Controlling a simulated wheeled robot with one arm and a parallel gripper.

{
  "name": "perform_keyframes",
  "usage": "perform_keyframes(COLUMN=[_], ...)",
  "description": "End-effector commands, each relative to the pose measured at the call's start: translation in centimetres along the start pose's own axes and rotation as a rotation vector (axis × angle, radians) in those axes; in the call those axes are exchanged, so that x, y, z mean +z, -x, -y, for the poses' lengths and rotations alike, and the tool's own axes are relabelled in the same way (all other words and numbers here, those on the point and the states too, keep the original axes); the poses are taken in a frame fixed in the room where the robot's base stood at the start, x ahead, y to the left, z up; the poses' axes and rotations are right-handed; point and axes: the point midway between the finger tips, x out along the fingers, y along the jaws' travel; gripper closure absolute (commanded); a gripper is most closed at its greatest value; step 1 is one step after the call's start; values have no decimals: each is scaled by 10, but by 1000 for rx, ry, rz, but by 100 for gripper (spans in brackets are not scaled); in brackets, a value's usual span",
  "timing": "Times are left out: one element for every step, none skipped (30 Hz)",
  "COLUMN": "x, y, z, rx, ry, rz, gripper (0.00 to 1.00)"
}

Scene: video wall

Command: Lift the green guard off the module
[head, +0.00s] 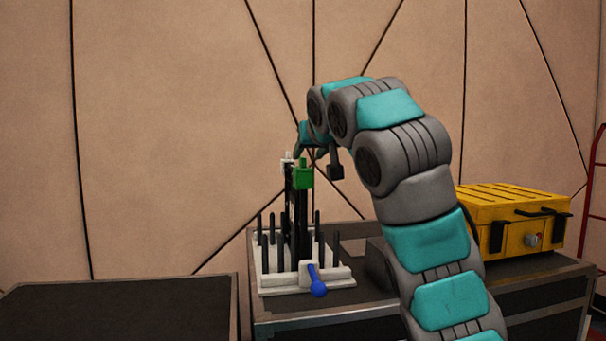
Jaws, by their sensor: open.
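The green guard (303,176) sits on top of a tall black module (302,225), which stands upright in a white base (300,283) with several black pegs. My gripper (318,155) is just above and beside the guard, partly hidden behind my own wrist. Its jaws are open. From this angle I cannot tell whether a finger touches the guard. A small white piece (288,162) shows just left of the guard on a second dark upright. A blue-handled lever (317,282) is on the front of the base.
A yellow case (515,220) with black handles stands on the same dark cart (350,308) at the right. A lower dark surface (120,308) at the left is bare. A tan panelled wall (170,130) rises behind.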

Motion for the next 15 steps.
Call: perform_keyframes(x=[-1, -1, -1, -1, -1, -1, -2, -2, -2, -1, -1, -1, -1, -1, -1], y=[-4, -7, -12, -16, -21, -26, -30, -34, -39, -42, -45, -47, -47, -48, -47], z=[0, 1, 1, 2, 3, 4, 5, 5, 5, 4, 4, 4, 4, 4, 4], rx=[1, 1, 2, 3, 3, 3, 2, 1, 1, 1, 2, 2, 1, 1, 1], ry=[0, -1, -1, -2, -2, -1, -1, -2, -2, -2, -3, -3, -3, -3, -3], rz=[1, 1, 2, 5, 7, 6, 5, 3, 3, 4, 5, 5, 4, 3, 2], gripper=[50, 50, 50, 50, 50, 50, 50, 50, 50, 50, 50, 50, 50, 50, 50])
